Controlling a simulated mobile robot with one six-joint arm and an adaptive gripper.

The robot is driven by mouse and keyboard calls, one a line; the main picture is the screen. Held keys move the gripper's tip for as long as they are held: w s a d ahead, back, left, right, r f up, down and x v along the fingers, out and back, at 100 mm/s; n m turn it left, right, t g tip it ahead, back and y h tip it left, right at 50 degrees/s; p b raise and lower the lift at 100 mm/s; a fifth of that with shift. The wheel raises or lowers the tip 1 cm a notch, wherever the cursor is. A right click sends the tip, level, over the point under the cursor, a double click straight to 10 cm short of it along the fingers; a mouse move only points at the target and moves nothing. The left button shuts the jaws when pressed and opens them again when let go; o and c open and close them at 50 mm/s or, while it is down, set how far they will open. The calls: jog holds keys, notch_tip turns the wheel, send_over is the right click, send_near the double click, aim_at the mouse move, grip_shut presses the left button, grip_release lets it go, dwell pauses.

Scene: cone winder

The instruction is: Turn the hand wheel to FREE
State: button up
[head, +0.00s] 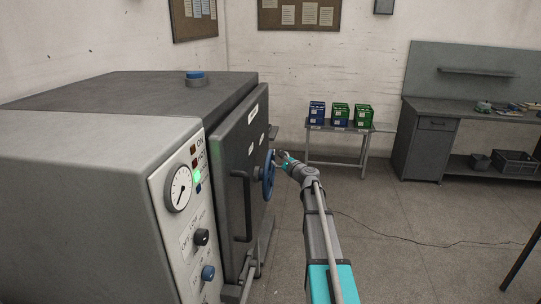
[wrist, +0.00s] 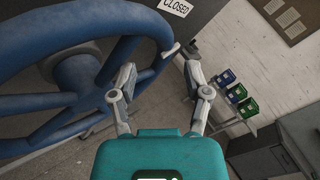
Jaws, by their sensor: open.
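The blue hand wheel (head: 268,176) is on the dark door of the grey machine. In the wrist view the wheel (wrist: 75,118) fills the left side, with its thick rim, spokes and hub showing. My gripper (head: 283,158) is at the wheel's right side, near its upper rim. In the wrist view my gripper (wrist: 160,70) is open, one finger in front of the rim and the other to its right. A pale tip stands by the rim between the fingers. Contact with the rim cannot be told. No FREE mark is readable.
The door (head: 240,150) has a dark bar handle. The control panel (head: 182,215) has a gauge and a green light. A sign reading CLOSED (wrist: 176,6) is above the wheel. A small table (head: 337,140) holds coloured crates; a workbench (head: 440,125) stands right. Floor between is mostly clear.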

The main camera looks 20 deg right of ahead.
jog(key=shift+w+a, duration=0.15)
jog(key=shift+w, duration=0.75)
jog(key=shift+w+a, duration=0.2)
jog(key=shift+w, duration=0.75)
jog(key=shift+w+a, duration=0.15)
jog(key=shift+w, duration=0.75)
grip_shut()
jog(key=shift+a, duration=0.35)
jog(key=shift+s+d, duration=0.1)
jog(key=shift+d, duration=0.3)
